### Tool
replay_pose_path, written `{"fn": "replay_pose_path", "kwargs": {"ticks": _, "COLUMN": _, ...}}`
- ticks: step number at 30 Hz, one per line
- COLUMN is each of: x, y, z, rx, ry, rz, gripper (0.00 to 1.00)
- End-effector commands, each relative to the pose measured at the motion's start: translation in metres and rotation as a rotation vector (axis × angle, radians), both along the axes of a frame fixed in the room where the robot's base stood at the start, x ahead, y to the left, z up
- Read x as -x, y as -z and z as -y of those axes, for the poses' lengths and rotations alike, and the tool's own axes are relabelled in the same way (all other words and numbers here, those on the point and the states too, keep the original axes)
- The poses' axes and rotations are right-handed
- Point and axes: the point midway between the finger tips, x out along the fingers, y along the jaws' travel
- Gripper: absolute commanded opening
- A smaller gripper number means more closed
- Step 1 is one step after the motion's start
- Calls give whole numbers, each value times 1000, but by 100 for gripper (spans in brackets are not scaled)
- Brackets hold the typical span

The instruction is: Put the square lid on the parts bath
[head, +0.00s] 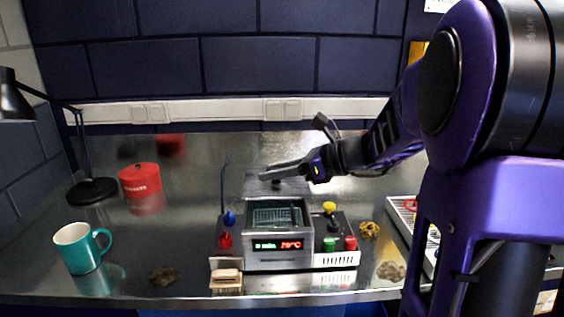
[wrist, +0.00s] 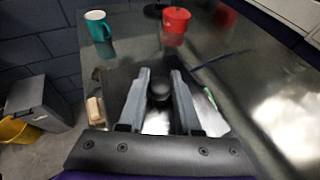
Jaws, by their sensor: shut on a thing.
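The parts bath (head: 279,260) is a steel box with a red and green display, near the front of the bench. Its top is open and a mesh basket (head: 278,216) shows inside. My gripper (head: 278,172) is shut on the lid's knob. In the wrist view the round black knob (wrist: 160,89) sits between my two fingers. Whether the lid touches the bath's back rim I cannot tell.
Blue and red knobs stand left of the bath; yellow, green and red ones stand right. A teal mug (head: 82,247), red tin (head: 140,182) and black lamp (head: 92,190) are on the left. A wooden block (head: 226,280) lies at the front. A white tray (head: 410,222) is at right.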

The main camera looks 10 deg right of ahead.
Motion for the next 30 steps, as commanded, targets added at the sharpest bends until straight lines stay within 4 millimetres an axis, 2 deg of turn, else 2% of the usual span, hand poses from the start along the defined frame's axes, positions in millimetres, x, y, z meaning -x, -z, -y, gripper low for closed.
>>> {"fn": "replay_pose_path", "kwargs": {"ticks": 8, "x": 1, "y": 14, "z": -1, "rx": 1, "ry": 1, "rz": 1, "gripper": 0}}
{"fn": "replay_pose_path", "kwargs": {"ticks": 18, "x": 1, "y": 46, "z": -1, "rx": 0, "ry": 0, "rz": 1, "gripper": 0}}
{"fn": "replay_pose_path", "kwargs": {"ticks": 24, "x": 1, "y": 56, "z": -1, "rx": 0, "ry": 0, "rz": 0, "gripper": 0}}
{"fn": "replay_pose_path", "kwargs": {"ticks": 30, "x": 1, "y": 58, "z": -1, "rx": 1, "ry": 1, "rz": 1, "gripper": 0}}
